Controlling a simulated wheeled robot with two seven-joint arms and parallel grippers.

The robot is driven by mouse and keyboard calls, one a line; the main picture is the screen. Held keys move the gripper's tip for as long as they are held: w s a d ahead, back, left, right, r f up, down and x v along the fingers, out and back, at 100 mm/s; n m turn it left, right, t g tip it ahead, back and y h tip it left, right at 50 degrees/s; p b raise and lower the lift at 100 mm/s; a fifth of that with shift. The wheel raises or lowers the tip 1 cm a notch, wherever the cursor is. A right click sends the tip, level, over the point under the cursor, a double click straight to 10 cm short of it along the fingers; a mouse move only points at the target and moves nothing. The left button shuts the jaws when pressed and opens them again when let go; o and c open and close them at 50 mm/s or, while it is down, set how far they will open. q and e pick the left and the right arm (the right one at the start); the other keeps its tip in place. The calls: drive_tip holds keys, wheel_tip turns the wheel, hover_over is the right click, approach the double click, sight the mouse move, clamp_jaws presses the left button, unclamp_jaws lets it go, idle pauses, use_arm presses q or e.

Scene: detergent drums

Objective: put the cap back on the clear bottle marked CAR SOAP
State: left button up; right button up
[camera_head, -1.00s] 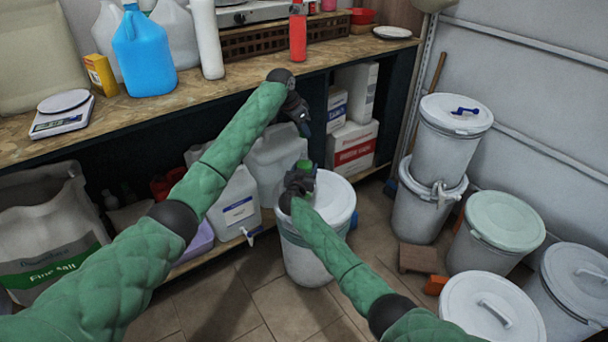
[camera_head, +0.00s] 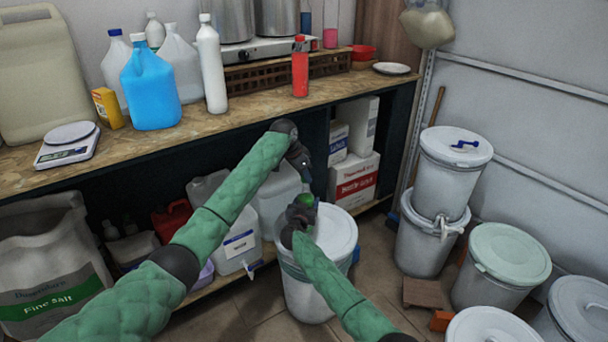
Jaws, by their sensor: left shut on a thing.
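My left gripper (camera_head: 303,168) points down just above my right gripper (camera_head: 300,214). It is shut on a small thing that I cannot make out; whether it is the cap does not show. A small green thing (camera_head: 307,199) shows at my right gripper, right under the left fingertips. It may be the bottle or its contents, but most of it is hidden and no CAR SOAP marking can be read. The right gripper's fingers are dark and partly hidden, so their opening cannot be told. Both grippers are in front of a white lidded drum (camera_head: 338,236).
The workbench (camera_head: 258,108) holds a blue jug (camera_head: 150,85), a white bottle (camera_head: 211,65), a red bottle (camera_head: 300,70) and a scale (camera_head: 68,145). Jugs and cartons (camera_head: 354,180) fill the shelf below. Several lidded drums stand right (camera_head: 508,255). Some tiled floor (camera_head: 385,245) is free.

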use_arm(q)
drive_tip(key=shift+f, duration=0.9)
drive_tip(key=shift+f, duration=0.55)
use_arm(e)
clamp_jaws()
use_arm(q)
drive_tip(key=m, duration=0.2)
drive_tip(key=m+g, duration=0.1)
drive_tip(key=m, duration=0.1)
drive_tip(key=shift+w+a, duration=0.1)
drive_tip(key=shift+w, duration=0.1)
drive_tip(key=m+g, duration=0.2)
drive_tip(key=m, duration=0.1)
drive_tip(key=shift+w+m, duration=0.15)
drive_tip(key=shift+m, duration=0.25)
drive_tip(key=m, duration=0.2)
drive_tip(key=m+g, duration=0.1)
drive_tip(key=m, duration=0.1)
drive_tip(key=m+g, duration=0.1)
drive_tip(key=m, duration=0.1)
drive_tip(key=shift+w+y, duration=0.3)
drive_tip(key=shift+s+m+g, duration=0.1)
drive_tip(key=shift+m+g, duration=0.3)
drive_tip(key=shift+m, duration=0.8)
drive_tip(key=o, duration=0.9)
